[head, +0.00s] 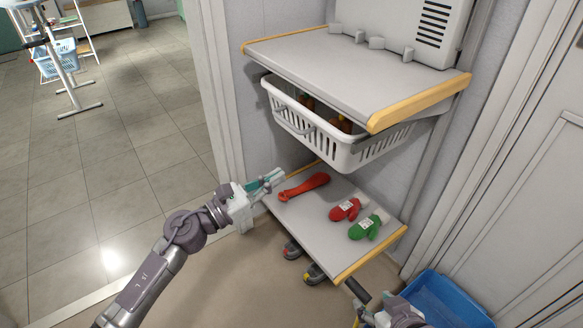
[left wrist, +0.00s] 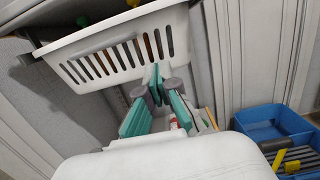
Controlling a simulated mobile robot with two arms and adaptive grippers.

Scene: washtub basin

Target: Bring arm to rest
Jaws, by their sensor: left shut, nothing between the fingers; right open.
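My left gripper (head: 274,178) is shut and empty at the left edge of the lower shelf (head: 300,214), close to a long red item (head: 303,187) lying there; I cannot tell whether they touch. In the left wrist view its teal fingers (left wrist: 156,84) meet at the tips, below the white basket (left wrist: 120,50).
A red mitten (head: 345,209) and a green mitten (head: 369,226) lie on the lower shelf. The white basket hangs under the upper shelf (head: 350,72). A blue tub (head: 448,300) stands at lower right.

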